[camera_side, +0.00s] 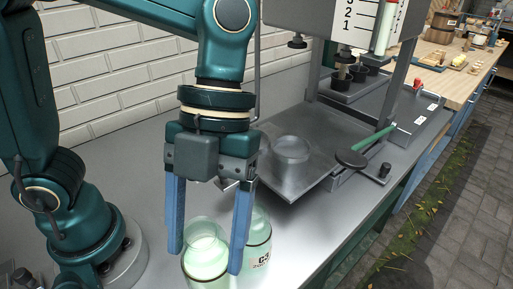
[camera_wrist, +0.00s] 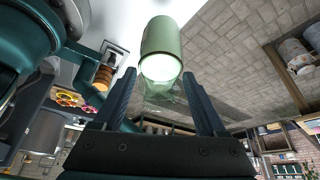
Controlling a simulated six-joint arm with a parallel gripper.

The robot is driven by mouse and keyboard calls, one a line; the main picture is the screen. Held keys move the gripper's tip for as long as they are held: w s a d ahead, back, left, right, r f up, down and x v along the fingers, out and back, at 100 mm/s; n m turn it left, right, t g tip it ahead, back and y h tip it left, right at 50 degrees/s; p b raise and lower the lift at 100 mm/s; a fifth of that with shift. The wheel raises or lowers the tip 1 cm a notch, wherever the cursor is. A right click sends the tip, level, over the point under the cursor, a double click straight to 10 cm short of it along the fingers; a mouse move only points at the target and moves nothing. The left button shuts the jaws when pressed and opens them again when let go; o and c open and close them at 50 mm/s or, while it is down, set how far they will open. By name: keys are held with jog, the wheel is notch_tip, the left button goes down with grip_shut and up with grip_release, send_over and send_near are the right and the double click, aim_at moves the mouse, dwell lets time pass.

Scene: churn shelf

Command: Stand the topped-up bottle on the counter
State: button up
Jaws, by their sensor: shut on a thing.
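My gripper (camera_side: 208,258) points down with its two blue fingers shut on a glass bottle (camera_side: 204,262) of pale green liquid. The bottle is upright in the side view, and its lower part is cut off by the frame edge. I cannot tell whether its base touches the grey counter (camera_side: 140,175). A second bottle (camera_side: 262,256), marked C3, stands just right of and behind my right finger, partly hidden. In the wrist view, a green bottle (camera_wrist: 163,50) with a bright mouth shows between the fingers (camera_wrist: 160,95).
A filling stand (camera_side: 356,30) with a number scale is at the back. The counter edge drops off at the right.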

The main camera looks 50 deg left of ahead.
jog(key=shift+s+a+f, duration=0.1)
jog(key=shift+f, duration=1.85)
jog(key=shift+f, duration=0.1)
jog(key=shift+f, duration=0.5)
jog(key=shift+f, duration=0.45)
jog(key=shift+f, duration=0.35)
